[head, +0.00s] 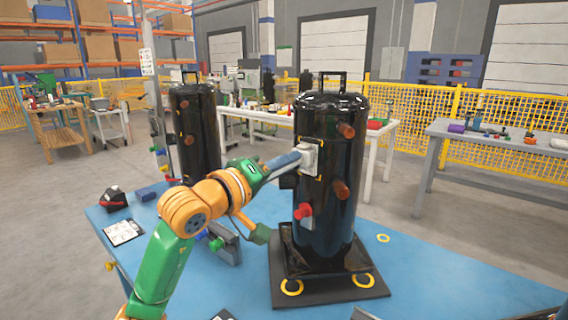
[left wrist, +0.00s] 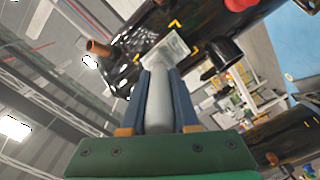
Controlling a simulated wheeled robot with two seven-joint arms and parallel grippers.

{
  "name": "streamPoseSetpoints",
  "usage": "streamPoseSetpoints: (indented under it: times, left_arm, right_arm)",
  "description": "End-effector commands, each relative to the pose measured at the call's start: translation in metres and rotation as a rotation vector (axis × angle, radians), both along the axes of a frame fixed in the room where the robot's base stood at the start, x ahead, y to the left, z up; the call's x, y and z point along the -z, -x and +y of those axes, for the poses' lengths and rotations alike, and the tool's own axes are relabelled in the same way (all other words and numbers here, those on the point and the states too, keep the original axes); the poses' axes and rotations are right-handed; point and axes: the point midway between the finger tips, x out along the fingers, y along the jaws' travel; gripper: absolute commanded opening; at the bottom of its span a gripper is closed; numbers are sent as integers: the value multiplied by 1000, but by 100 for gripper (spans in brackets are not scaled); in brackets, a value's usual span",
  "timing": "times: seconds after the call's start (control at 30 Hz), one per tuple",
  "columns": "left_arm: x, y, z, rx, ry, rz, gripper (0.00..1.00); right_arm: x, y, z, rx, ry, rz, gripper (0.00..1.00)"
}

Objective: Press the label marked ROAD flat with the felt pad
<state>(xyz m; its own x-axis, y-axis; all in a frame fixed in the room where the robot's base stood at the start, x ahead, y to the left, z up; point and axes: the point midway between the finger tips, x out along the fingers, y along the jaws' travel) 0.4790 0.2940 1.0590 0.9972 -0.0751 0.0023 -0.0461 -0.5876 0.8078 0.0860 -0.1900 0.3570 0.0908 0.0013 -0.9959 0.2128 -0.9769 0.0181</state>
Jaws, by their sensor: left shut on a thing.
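A tall, glossy black compressor (head: 330,220) stands upright on a dark base on the blue table. My left gripper (head: 294,160) reaches its left side and is shut on the grey handle of the felt pad (head: 308,157). In the left wrist view, the handle (left wrist: 160,100) sits between the blue fingers (left wrist: 160,82). A pale square face at its far end lies at the black compressor wall (left wrist: 205,40), among yellow corner marks. Contact cannot be told for certain. No ROAD lettering is readable; the wall behind the square is hidden. My right gripper is not in view.
Copper stubs (head: 341,189) and a red-capped fitting (head: 303,211) stick out of the compressor. A second black compressor (head: 194,130) stands behind left. A clipboard (head: 123,232) and a black-and-red item (head: 113,199) lie on the blue table (head: 430,270), whose right part is clear.

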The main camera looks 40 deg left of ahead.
Motion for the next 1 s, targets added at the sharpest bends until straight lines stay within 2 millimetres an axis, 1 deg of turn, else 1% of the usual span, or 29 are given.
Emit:
streamPoseSetpoints:
  times: [0.27,1.0]
  left_arm:
    - [-1,0,0,1,0,-1,0]
    - [-1,-9,-1,0,1,0,0]
  right_arm:
    - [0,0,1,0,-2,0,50]
    - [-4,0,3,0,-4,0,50]
